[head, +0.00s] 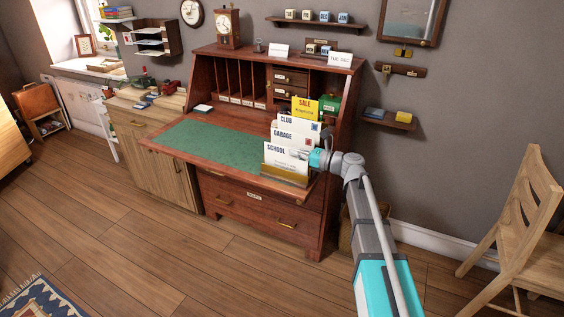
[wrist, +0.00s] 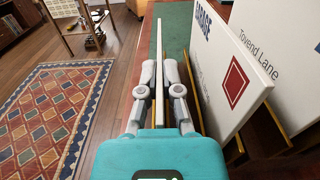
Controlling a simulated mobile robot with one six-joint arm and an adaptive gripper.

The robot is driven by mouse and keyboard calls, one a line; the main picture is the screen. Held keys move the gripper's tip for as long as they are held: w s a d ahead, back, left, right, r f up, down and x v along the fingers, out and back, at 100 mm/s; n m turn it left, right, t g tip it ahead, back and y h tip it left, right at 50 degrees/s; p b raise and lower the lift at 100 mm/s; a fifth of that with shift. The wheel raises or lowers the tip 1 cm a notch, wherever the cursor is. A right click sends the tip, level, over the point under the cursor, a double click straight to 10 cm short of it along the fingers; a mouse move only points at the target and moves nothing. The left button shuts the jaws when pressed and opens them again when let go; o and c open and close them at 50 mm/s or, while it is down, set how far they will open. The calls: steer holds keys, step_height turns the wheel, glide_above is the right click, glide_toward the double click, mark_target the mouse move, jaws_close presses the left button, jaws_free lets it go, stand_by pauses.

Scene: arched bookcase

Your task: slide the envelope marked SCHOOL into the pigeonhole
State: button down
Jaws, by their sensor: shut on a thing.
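The white envelope marked SCHOOL (head: 280,160) stands upright at the front of the brass-coloured letter rack (head: 286,176), on the desk's front right. My gripper (head: 305,154) is shut on its right side. In the wrist view the held envelope (wrist: 159,45) shows edge-on as a thin white strip between the fingers of my gripper (wrist: 158,88). The desk's pigeonholes (head: 238,78) are tall narrow slots at the back left, with small labels below that are too small to read. I cannot tell whether the envelope's bottom edge still touches the rack.
Behind SCHOOL stand the GARAGE envelope (head: 290,137), the CLUB envelope (head: 299,123) and a yellow SALE one (head: 305,108). The GARAGE envelope (wrist: 235,75) is close on the right in the wrist view. The green desk mat (head: 215,145) is mostly clear. Small drawers (head: 290,77) are right of the slots.

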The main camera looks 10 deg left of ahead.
steer(key=shift+r, duration=0.1)
stand_by(0.3)
step_height(320, 180, up, 3)
steer(key=p, duration=0.3)
steer(key=s+a+r+p, duration=0.3)
steer(key=s+r+p, duration=0.6)
steer(key=s, duration=0.4)
steer(key=shift+s+r+p, duration=0.35)
steer(key=shift+r+p, duration=0.05)
steer(key=shift+p, duration=0.1)
steer(key=shift+r, duration=0.1)
step_height(320, 180, up, 9)
steer(key=p, duration=0.9)
steer(key=shift+s, duration=0.2)
steer(key=shift+a, duration=0.1)
